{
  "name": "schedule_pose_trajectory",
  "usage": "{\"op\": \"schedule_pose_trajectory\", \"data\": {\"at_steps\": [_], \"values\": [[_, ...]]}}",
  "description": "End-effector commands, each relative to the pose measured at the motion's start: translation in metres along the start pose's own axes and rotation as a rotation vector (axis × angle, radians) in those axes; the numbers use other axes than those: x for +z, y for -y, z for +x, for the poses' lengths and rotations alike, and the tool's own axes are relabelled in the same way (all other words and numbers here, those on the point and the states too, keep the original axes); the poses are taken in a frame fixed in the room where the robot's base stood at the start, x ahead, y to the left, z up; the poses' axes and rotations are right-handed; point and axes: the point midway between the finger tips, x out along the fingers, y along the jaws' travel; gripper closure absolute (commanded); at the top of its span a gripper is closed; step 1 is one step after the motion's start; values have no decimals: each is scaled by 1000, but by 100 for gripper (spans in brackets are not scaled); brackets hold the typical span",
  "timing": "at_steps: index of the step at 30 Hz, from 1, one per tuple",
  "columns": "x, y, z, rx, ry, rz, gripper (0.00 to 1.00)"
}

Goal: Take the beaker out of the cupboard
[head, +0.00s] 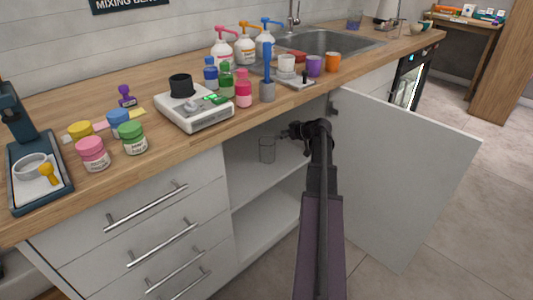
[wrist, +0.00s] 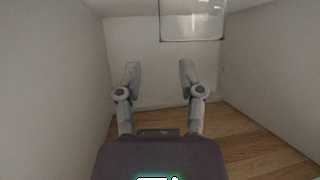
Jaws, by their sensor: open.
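The beaker (head: 267,150) is a clear glass standing upright on the upper shelf of the open cupboard (head: 250,196), under the counter. In the wrist view part of the beaker (wrist: 192,22) shows at the top edge, cut off by the frame. My gripper (head: 286,132) reaches into the cupboard opening, just right of the beaker in the head view. In the wrist view my gripper (wrist: 159,70) has its two fingers apart with nothing between them. The beaker is outside the fingers, and I cannot tell the exact gap.
The cupboard door (head: 410,170) stands wide open to the right of my arm. Drawers (head: 150,225) are to the left. The counter (head: 200,139) above carries a scale (head: 194,112), jars and bottles. A cupboard side wall (wrist: 55,80) is close at left in the wrist view.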

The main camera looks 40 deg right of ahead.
Motion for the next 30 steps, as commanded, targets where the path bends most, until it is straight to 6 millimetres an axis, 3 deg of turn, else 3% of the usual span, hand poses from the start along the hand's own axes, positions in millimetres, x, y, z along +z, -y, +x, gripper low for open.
{"op": "schedule_pose_trajectory", "data": {"at_steps": [8, 20, 30], "values": [[4, 1, 12, -2, 0, -1, 50], [8, 3, 50, -3, 0, -1, 50], [6, 5, 54, -3, 0, -1, 50]]}}
